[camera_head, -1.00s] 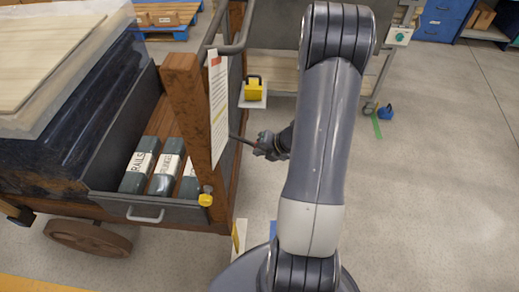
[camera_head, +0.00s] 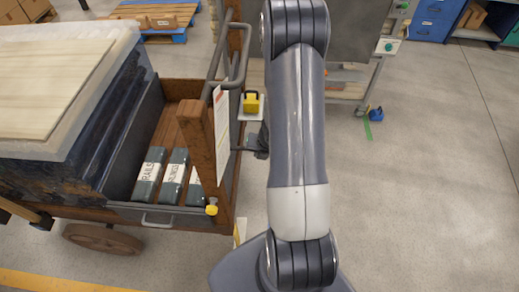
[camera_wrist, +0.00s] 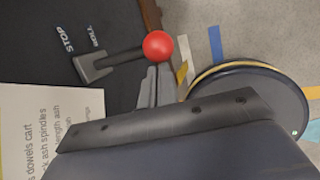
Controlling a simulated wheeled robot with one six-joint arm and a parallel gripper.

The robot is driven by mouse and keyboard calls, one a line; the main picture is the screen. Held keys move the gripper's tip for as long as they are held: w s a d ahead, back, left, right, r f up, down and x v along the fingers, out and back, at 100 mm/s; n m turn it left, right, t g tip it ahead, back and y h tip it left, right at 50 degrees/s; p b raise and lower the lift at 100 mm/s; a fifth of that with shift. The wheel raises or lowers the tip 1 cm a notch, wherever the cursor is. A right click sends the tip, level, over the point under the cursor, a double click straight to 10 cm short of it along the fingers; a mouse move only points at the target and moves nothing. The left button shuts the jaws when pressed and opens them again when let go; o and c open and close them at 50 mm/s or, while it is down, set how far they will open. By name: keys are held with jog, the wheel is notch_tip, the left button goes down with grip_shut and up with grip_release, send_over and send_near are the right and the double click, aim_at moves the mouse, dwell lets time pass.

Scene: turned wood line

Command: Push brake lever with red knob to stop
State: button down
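The brake lever (camera_wrist: 125,57) is a dark bar with a round red knob (camera_wrist: 158,45), on a grey pivot bracket (camera_wrist: 92,68) fixed to a dark panel. White STOP (camera_wrist: 65,39) and ROLL (camera_wrist: 97,35) marks lie beside it; the bar lies on the ROLL side. My gripper (camera_wrist: 156,72) has its narrow grey fingers together, just below the knob in the wrist view; I cannot tell if they touch it. In the head view, a dark bar (camera_head: 242,149) sticks out from the cart's side towards my gripper, which is mostly hidden by my arm. The red knob is hidden there.
The wooden cart (camera_head: 195,125) stands at left with a printed sheet (camera_head: 222,135) on its end post and labelled boxes (camera_head: 173,175) inside. A yellow item (camera_head: 251,103) is behind it. A grey trolley (camera_head: 350,85) stands farther back. The floor at right is clear.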

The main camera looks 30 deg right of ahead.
jog(key=r, duration=0.1)
jog(key=r+p, duration=0.1)
jog(key=a+p, duration=0.1)
jog(key=shift+w+r, duration=0.4)
jog(key=shift+r+p, duration=0.8)
jog(key=shift+p, duration=0.1)
jog(key=shift+f, duration=0.1)
